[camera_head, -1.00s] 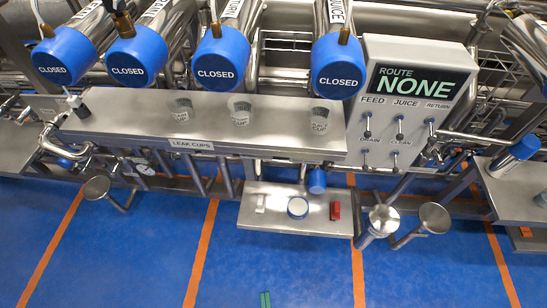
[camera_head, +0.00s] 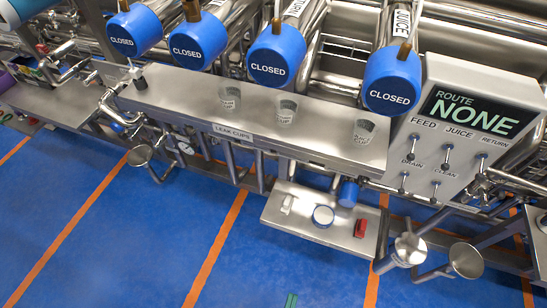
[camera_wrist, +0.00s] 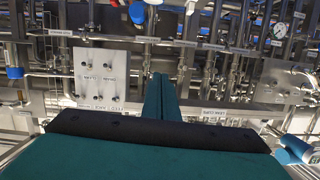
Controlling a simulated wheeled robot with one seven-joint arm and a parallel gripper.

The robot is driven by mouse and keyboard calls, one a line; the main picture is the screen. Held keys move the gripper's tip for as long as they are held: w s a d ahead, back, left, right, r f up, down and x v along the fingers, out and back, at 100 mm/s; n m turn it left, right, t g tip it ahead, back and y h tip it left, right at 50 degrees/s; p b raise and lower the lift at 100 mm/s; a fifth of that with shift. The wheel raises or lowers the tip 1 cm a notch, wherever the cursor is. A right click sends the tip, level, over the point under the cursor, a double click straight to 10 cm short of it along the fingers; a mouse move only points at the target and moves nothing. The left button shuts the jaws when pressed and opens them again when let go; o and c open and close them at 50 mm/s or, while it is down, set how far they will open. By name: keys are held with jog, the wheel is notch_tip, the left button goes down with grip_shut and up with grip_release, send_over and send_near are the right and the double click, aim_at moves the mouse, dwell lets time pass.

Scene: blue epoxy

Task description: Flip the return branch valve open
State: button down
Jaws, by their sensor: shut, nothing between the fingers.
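In the head view, the pipe with a label ending "TURN" ends in a blue valve head (camera_head: 277,55) reading CLOSED. A grey control panel (camera_head: 463,72) at the right shows ROUTE NONE. Its RETURN toggle (camera_head: 481,158) sits at the right of the upper row, beside the FEED toggle (camera_head: 416,150) and JUICE toggle (camera_head: 447,154). My gripper (camera_wrist: 158,82) is shut and empty, its teal fingers together in the wrist view. Its green tips (camera_head: 290,299) just show at the bottom of the head view, well away from the panel. Which way the RETURN lever points is too small to tell.
A steel shelf (camera_head: 200,112) with several clear leak cups runs below the blue valve heads. A lower steel tray (camera_head: 285,222) holds a white piece, a blue-rimmed disc and a red piece. Steel funnels (camera_head: 466,259) stand at the lower right. The blue floor (camera_head: 120,240) in front is open.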

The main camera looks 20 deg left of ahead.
jog(key=w+a+f+m+t+y, duration=0.1)
jog(key=w+a+f+m+t, duration=0.15)
jog(key=w+f+m, duration=0.35)
jog(key=w+a+f+m+t+y, duration=0.1)
jog(key=w+a+f+m, duration=0.3)
jog(key=w+m, duration=0.45)
jog(key=w+a+m+t+y, duration=0.1)
jog(key=w+a+m, duration=0.3)
jog(key=w, duration=0.5)
jog(key=w+a+m+t+y, duration=0.1)
jog(key=w+a+m+t, duration=0.1)
jog(key=w+a+m, duration=0.3)
jog(key=w+f+m, duration=0.1)
jog(key=w+m, duration=0.2)
jog(key=w, duration=0.1)
jog(key=shift+w+y, duration=0.3)
jog(key=shift+d, duration=0.1)
jog(key=w+a+r, duration=0.3)
jog(key=w+r, duration=0.4)
jog(key=w, duration=0.3)
jog(key=shift+a+r, duration=0.2)
jog(key=shift+a, duration=0.2)
